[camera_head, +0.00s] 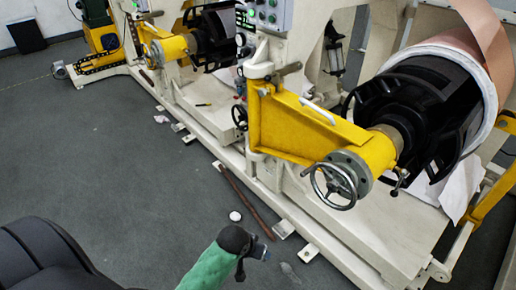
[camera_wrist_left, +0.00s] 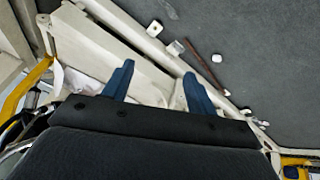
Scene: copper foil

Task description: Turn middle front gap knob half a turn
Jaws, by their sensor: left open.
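A spoked handwheel (camera_head: 333,187) is on the round grey end of a yellow arm in the head view. A smaller dark handwheel (camera_head: 240,117) sits on the frame further left. I cannot tell which of these, if either, is the middle front gap knob. My left gripper (camera_wrist_left: 158,85) shows in the left wrist view, its two blue fingers spread apart with nothing held between them. The machine's pale frame and the floor lie beyond the fingers. No knob can be made out between them. My right gripper is not in view.
The yellow arm (camera_head: 300,128) carries a black roll end (camera_head: 425,115) with copper foil (camera_head: 478,28). A pale base rail (camera_head: 260,190) runs along the machine. A brown rod (camera_head: 243,202) and white disc (camera_head: 235,216) lie on the grey floor. Floor to the left is open.

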